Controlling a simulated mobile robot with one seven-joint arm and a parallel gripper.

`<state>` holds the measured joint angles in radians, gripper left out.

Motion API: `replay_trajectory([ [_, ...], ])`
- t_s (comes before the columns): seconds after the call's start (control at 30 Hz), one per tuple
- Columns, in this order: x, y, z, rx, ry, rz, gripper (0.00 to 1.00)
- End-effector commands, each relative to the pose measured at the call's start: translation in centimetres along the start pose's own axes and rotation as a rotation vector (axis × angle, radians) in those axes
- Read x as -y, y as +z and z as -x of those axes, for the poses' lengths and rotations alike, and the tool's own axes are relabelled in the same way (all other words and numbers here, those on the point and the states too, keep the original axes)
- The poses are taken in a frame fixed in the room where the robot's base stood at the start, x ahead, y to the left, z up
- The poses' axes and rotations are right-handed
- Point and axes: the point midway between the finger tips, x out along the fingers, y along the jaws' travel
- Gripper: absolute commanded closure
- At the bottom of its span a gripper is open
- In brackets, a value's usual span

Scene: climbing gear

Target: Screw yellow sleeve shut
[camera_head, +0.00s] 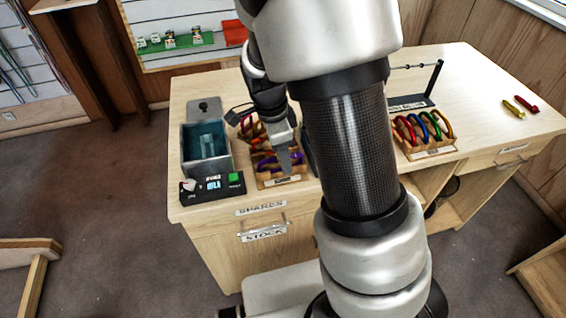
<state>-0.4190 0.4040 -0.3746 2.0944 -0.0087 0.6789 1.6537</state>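A yellow carabiner (513,108) lies at the far right of the wooden counter, next to a red one (527,103). Several coloured carabiners, one yellow-gold (446,126), stand in a wooden rack (430,152) right of my arm. Which yellow piece has the sleeve, and how its sleeve sits, is too small to tell. My gripper (286,165) points down over a wooden bin (268,182) with purple and red pieces, left of my arm and far from the yellow carabiner. Its fingers look narrow; whether they are open or shut is unclear. My arm hides the counter's middle.
A teal-lined box (206,146) with a dark display unit (212,188) stands at the counter's left. A dark post with a thin bar (434,82) stands at the back. The counter's right side is mostly clear.

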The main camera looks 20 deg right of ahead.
Motion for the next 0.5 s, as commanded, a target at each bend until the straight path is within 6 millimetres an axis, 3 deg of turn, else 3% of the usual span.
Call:
replay_trajectory([
  [0.5,-0.1,0.3,-2.0,0.0,0.004,0.0,0.66],
])
